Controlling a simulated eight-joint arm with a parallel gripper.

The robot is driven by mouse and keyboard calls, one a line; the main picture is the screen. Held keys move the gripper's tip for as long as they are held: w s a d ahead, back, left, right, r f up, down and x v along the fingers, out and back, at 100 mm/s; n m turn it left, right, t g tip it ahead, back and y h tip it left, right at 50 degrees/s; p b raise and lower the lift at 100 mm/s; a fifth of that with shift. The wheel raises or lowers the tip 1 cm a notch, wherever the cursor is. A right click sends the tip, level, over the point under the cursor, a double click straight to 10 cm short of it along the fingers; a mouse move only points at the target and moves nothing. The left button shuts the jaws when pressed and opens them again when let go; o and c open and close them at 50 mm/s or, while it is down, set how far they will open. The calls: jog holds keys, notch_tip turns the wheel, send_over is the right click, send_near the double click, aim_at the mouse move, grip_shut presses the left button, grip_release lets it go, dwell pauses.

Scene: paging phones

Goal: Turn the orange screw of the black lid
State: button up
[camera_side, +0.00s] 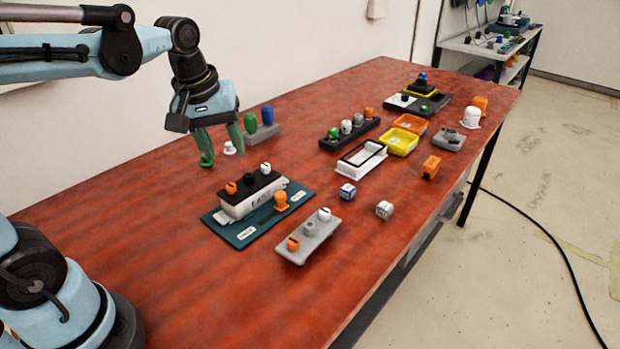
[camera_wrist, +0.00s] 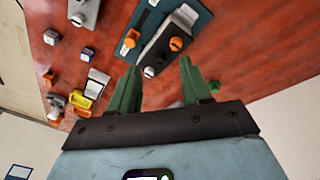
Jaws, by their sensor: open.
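The black lid (camera_side: 247,185) lies on a white box (camera_side: 252,203) marked with lettering, on a teal plate (camera_side: 227,232). The orange screw (camera_side: 231,188) stands at the lid's near-left end and a white screw (camera_side: 265,169) at its far end. In the wrist view the slotted orange screw (camera_wrist: 176,44) is beyond the fingertips, and the white screw (camera_wrist: 149,72) appears between the fingers. My gripper (camera_side: 223,152) has green fingers, spread and empty. It hangs above the table, behind and left of the box. It also shows in the wrist view (camera_wrist: 158,67).
An orange knob (camera_side: 281,201) stands on the teal plate beside the box. A grey block (camera_side: 314,244) with several screws lies in front. A grey holder (camera_side: 263,134) with green and blue pegs stands near my gripper. The table's left part is clear.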

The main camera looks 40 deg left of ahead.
aim_at(230, 185)
jog(key=w+a+n+g, duration=0.2)
jog(key=a+n+g, duration=0.15)
jog(key=n, duration=0.25)
jog(key=shift+t, duration=0.35)
jog(key=shift+w+f, duration=0.1)
jog(key=shift+f, duration=5.45)
grip_shut()
